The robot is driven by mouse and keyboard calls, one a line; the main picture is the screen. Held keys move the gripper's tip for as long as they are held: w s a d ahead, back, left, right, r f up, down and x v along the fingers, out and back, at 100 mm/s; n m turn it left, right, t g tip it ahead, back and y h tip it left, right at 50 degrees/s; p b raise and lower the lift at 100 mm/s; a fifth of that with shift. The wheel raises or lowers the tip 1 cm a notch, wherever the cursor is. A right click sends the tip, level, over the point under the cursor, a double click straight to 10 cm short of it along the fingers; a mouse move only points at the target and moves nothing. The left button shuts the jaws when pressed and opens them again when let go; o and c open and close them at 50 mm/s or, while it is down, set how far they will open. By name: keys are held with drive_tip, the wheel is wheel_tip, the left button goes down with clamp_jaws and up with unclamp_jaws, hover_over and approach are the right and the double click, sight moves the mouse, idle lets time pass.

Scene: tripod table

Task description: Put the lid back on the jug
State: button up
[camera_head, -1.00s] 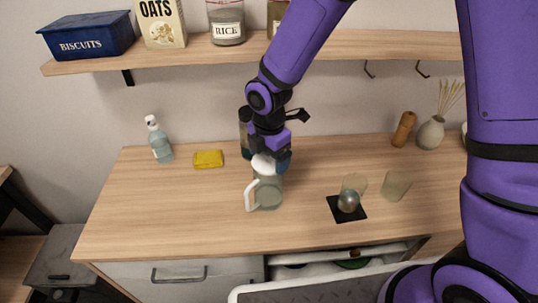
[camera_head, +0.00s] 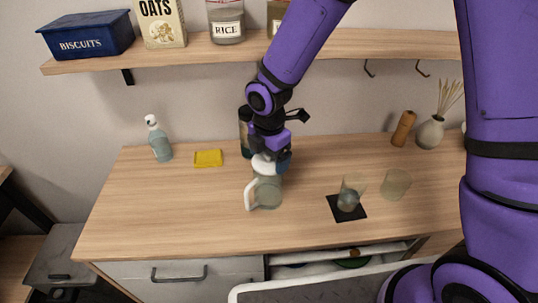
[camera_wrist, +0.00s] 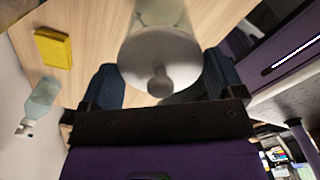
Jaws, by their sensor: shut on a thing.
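The jug (camera_head: 267,194) stands upright on the wooden worktop; it is pale and see-through, with a white handle on its left. The white round lid (camera_head: 262,163) is at the jug's mouth, below my gripper (camera_head: 271,158). In the wrist view the lid (camera_wrist: 150,50) shows its knob toward me and covers most of the jug (camera_wrist: 160,12) behind it. My gripper (camera_wrist: 162,85) has a dark finger on each side of the lid's knob and is shut on the lid. I cannot tell whether the lid's rim is fully seated or slightly above the jug.
A yellow sponge (camera_head: 208,158) and a soap bottle (camera_head: 158,140) stand to the left. A dark jar (camera_head: 244,131) is close behind my gripper. A glass (camera_head: 351,191) on a black coaster (camera_head: 336,211) and another glass (camera_head: 396,184) are right. The worktop's front left is clear.

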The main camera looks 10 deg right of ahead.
drive_tip(key=o, duration=0.7)
drive_tip(key=shift+c, duration=0.2)
drive_tip(key=shift+r, duration=3.5)
clamp_jaws()
